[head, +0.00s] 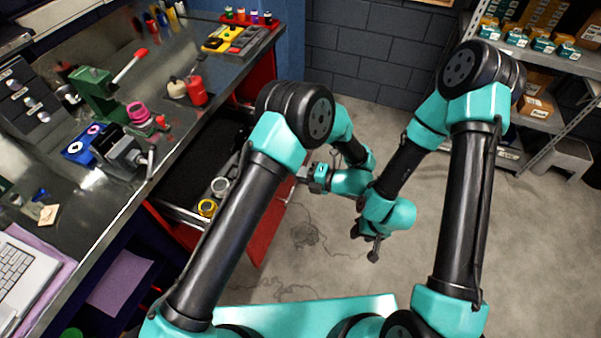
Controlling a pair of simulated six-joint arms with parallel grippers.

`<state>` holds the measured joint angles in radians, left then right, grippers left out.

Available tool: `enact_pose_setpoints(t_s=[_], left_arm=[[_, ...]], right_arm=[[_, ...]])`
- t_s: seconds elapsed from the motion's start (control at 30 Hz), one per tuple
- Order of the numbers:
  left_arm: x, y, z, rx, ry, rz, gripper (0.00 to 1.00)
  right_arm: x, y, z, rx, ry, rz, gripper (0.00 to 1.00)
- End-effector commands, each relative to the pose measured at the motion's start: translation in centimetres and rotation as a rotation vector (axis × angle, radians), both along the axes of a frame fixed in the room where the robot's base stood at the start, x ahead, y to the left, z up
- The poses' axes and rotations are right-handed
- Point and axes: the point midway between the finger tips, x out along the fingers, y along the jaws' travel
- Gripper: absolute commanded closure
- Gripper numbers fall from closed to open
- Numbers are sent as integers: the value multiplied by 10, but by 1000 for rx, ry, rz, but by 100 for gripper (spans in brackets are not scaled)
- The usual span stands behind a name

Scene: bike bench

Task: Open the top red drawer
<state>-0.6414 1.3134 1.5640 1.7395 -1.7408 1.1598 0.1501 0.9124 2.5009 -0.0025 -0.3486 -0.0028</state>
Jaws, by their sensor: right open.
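The top red drawer (268,228) stands pulled out from under the workbench. Its dark inside shows, with a yellow tape roll (207,207) and a pale ring (220,185) in it. My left arm crosses over the drawer and hides part of it. My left gripper (303,174) is at the drawer's front edge, by the handle side; whether its jaws are closed or touching the handle cannot be made out. My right gripper (373,251) is open and empty, over the floor to the right of the drawer.
The workbench (225,75) on the left holds a green vise (95,90), a red bottle (196,90) and a laptop (18,275). A metal shelf (545,55) with boxes stands at the back right. The floor (345,270) right of the drawer is clear.

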Motion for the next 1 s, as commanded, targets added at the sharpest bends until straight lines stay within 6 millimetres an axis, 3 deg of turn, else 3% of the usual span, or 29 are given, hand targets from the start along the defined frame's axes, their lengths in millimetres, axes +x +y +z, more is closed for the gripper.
enact_pose_setpoints(t_s=[0.17, 0.2, 0.43, 0.77, 1.0], left_arm=[[0, 0, 0, -1, -1, -1, 100], [0, 0, 0, -1, -1, -1, 86], [0, 0, 0, -1, -1, -1, 64], [0, -2, 0, 0, -1, 0, 64], [-9, -19, 5, -1, -2, 3, 64]], right_arm=[[0, 0, 0, 0, 0, 0, 57], [0, 0, 0, 0, 0, 0, 57], [0, 0, 0, 0, 0, 0, 57], [0, 0, 0, 0, 0, 0, 57], [-1, -1, 0, 0, 2, -2, 57]])
